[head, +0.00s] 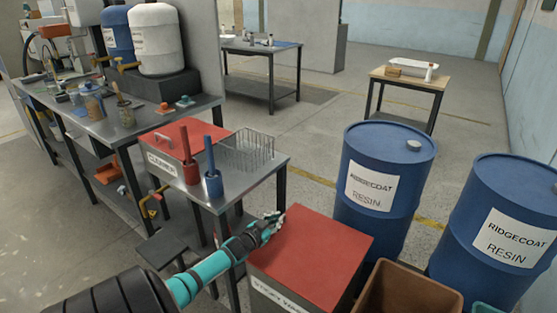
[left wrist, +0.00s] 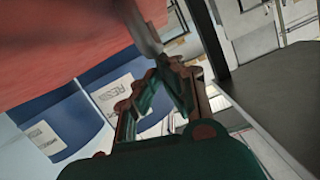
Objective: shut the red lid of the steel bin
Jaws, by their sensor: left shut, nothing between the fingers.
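The steel bin (head: 262,283) stands at the bottom centre of the head view, with a label on its front that is partly cut off. Its red lid (head: 318,249) appears to lie flat across the top; I cannot tell whether a small gap is left under it. My left gripper (head: 276,220) is shut and empty at the lid's left edge, near the far corner. In the left wrist view the shut fingers (left wrist: 160,78) are close to the red lid (left wrist: 70,35); contact is unclear. My right gripper is not in view.
Blue resin drums (head: 385,180) stand behind and right of the bin. A brown open container (head: 410,290) is beside it at the right. On the left, a steel table (head: 240,190) holds a red-lidded cleaner tank (head: 180,140), a wire rack (head: 248,150) and red and blue holders.

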